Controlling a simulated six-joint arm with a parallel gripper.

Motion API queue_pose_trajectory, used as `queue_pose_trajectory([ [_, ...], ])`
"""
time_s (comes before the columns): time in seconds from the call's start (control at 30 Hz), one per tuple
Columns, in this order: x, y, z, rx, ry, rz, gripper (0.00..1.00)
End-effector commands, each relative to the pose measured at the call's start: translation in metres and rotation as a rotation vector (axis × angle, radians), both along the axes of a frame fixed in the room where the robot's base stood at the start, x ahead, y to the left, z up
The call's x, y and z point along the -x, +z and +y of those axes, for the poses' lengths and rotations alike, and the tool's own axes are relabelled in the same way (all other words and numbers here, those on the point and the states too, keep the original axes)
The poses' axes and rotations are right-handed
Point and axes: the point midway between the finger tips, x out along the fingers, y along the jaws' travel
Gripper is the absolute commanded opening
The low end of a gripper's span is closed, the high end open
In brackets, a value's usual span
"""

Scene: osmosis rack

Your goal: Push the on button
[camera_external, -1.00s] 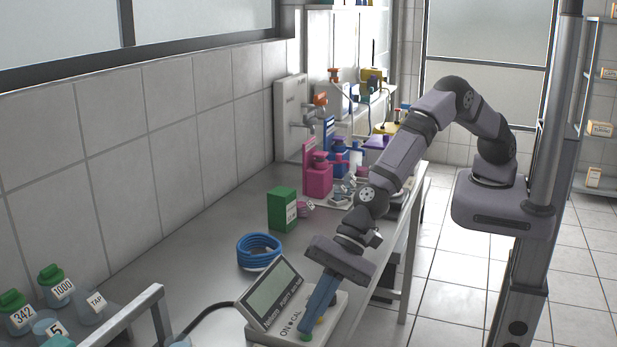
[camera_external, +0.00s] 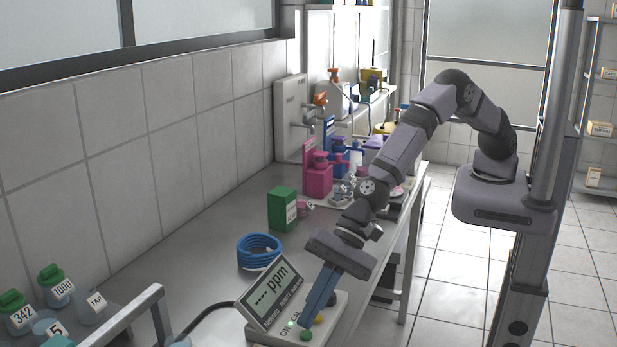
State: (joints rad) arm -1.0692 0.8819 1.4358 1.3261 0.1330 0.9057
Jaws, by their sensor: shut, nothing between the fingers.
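The meter (camera_external: 258,333) stands on the bench at the bottom middle, with a tilted screen (camera_external: 268,291) that reads dashes and "ppm". Its face carries the printed word ON, and a small light (camera_external: 291,323) glows beside it. A green button (camera_external: 305,336) and a yellow button (camera_external: 319,321) sit on the meter's right part. My gripper (camera_external: 306,323) is shut and empty, its blue fingers pointing down just above the green button. A gap to the button seems to show, but its size is hard to judge.
A black cable (camera_external: 205,318) runs left from the meter. A coiled blue hose (camera_external: 259,250), a green box (camera_external: 282,209) and pink and blue bottles (camera_external: 318,180) stand farther back. A rack with green-capped bottles (camera_external: 53,281) is at the lower left.

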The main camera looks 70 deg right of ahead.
Motion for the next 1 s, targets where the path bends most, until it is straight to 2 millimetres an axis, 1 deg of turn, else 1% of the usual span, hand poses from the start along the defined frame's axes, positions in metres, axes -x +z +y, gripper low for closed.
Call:
queue_pose_trajectory([
  [0.17,0.000,0.009,0.000,-0.001,-0.001,-0.001,0.00],
  [0.7,0.000,0.056,0.000,0.000,0.000,0.000,0.00],
  [0.83,0.000,0.061,0.000,0.000,0.000,0.000,0.00],
  [1.0,0.000,0.060,0.000,0.000,0.000,0.000,0.00],
])
